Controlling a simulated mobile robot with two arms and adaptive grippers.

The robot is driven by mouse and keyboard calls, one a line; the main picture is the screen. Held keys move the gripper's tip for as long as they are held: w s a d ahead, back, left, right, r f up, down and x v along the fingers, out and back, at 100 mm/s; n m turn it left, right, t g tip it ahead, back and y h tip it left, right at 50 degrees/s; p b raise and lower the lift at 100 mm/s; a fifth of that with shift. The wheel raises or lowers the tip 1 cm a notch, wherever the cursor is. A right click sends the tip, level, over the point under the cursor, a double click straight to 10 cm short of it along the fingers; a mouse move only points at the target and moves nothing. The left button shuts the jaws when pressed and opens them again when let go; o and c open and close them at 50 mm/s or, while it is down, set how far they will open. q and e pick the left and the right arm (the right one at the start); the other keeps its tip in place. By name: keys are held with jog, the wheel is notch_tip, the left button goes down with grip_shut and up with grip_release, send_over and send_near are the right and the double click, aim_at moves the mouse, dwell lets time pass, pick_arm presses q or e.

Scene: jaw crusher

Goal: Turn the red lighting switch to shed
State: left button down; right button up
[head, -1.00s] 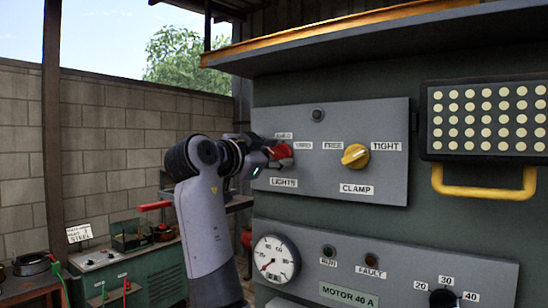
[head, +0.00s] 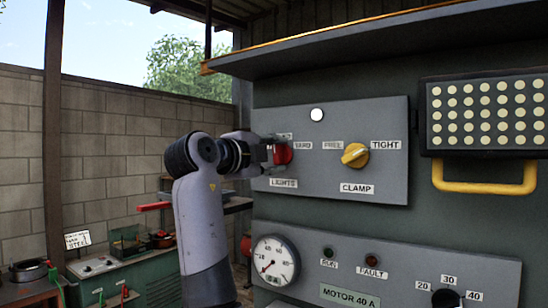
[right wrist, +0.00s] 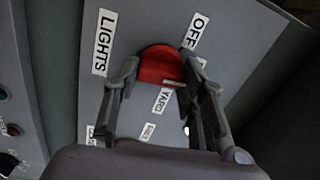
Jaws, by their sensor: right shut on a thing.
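The red lighting switch (head: 283,154) sits on the left of the grey panel, above the LIGHTS label (head: 283,183). It also shows in the right wrist view (right wrist: 158,64). My right gripper (head: 270,152) comes in from the left and is shut on the switch, one finger on each side. The YARD label (head: 303,146) is right of the switch. The wrist view shows the OFF label (right wrist: 195,30) and a partly hidden label between OFF and YARD. My left gripper is not in view.
A white lamp (head: 317,115) glows above the labels. The yellow CLAMP knob (head: 355,155) is to the right. A ledge (head: 380,35) overhangs the panel. A gauge (head: 275,260) and a lower panel (head: 440,262) are below. A green bench unit (head: 125,265) stands at the left.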

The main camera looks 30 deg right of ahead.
jog(key=shift+f+m, duration=0.1)
jog(key=shift+m, duration=0.6)
jog(key=o, duration=1.2)
jog(key=shift+c, duration=0.2)
jog(key=v, duration=1.2)
